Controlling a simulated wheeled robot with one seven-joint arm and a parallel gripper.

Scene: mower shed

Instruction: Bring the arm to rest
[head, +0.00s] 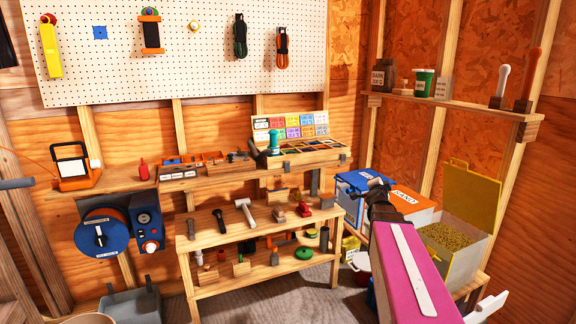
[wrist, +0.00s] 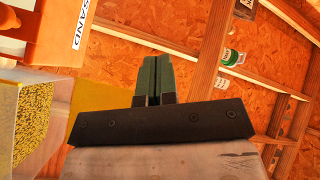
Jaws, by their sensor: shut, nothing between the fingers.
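My gripper (wrist: 154,82) is shut and empty in the wrist view, its two dark green fingers side by side. In the head view my arm, with a pink link, reaches up from the lower right. My gripper (head: 378,186) shows there as a dark shape in front of the blue and orange boxes. I cannot tell from the head view whether it touches them.
A blue box (head: 352,184) and an orange-lidded box (head: 405,198) stand behind my gripper. An open yellow-lidded bin (head: 462,238) of grains is to the right. A wooden workbench (head: 240,275) with several tools is left. A shelf (head: 455,105) runs above.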

